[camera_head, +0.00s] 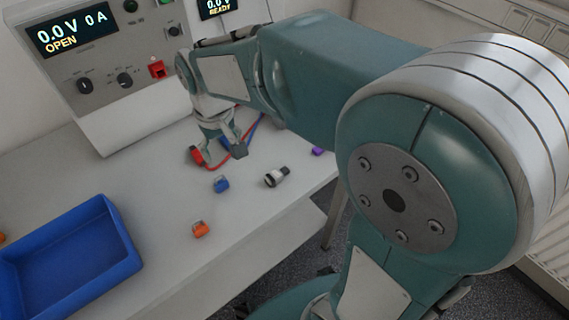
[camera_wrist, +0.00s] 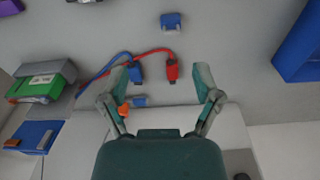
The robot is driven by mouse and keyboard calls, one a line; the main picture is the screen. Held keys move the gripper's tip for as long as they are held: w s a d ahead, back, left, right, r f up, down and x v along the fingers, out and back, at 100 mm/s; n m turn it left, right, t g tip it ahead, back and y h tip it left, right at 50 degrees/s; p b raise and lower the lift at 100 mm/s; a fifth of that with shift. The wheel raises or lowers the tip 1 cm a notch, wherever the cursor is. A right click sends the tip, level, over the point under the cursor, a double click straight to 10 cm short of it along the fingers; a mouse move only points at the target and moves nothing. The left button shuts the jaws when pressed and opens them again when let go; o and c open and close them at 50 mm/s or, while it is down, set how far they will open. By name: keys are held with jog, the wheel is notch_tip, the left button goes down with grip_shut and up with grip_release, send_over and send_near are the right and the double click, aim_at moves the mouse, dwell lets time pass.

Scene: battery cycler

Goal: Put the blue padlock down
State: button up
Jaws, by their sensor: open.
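The blue padlock (camera_head: 221,184) rests on the pale bench top in the head view, in front of my gripper (camera_head: 223,151). In the wrist view the padlock (camera_wrist: 172,21) lies beyond the fingertips, apart from them. My gripper (camera_wrist: 164,76) is open, with its two fingers spread and nothing held between them. It is low over the bench near the cycler's cable ends. A blue plug (camera_wrist: 136,72) and a red plug (camera_wrist: 172,69) show in the space between the fingers.
A blue tray (camera_head: 124,268) stands at the left. An orange padlock (camera_head: 200,230), a black-and-white cylinder (camera_head: 276,177) and a purple item (camera_head: 318,151) lie on the bench. The cycler (camera_head: 135,128) with its red switch (camera_head: 157,69) stands behind.

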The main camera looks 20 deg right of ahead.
jog(key=s+d+r+m+t, duration=0.1)
jog(key=s+d+r+t, duration=0.1)
jog(key=s+d, duration=0.3)
jog(key=s+d+r+m+t, duration=0.1)
jog(key=s+d+r+t, duration=0.1)
jog(key=s, duration=0.8)
jog(key=d+r, duration=0.1)
jog(key=d, duration=0.1)
jog(key=shift+d+r+m+t, duration=0.2)
jog(key=shift+d+m+t, duration=0.15)
jog(key=shift+m+t, duration=0.05)
